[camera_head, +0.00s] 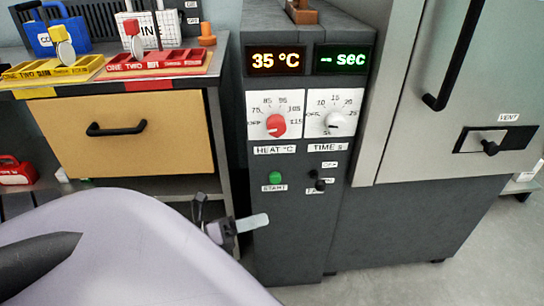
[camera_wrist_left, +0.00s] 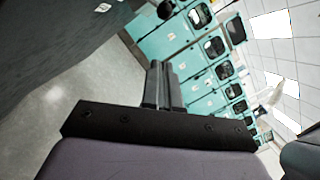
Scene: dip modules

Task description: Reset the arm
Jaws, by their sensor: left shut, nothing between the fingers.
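My left arm comes in from the lower left in the head view as a large pale lilac shape. My left gripper (camera_head: 252,223) shows beyond its edge, in front of the dark control cabinet (camera_head: 290,245) and below the green start button (camera_head: 275,178). In the left wrist view the gripper's two dark fingers (camera_wrist_left: 158,86) lie together, shut with nothing between them. They touch nothing that I can see. My right gripper is in neither view.
The cabinet has a red heat knob (camera_head: 276,125), a white time knob (camera_head: 334,123) and a small black switch (camera_head: 319,185). A wooden drawer (camera_head: 130,150) is at left, a grey door (camera_head: 425,70) at right. Grey floor (camera_head: 470,270) is clear at lower right.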

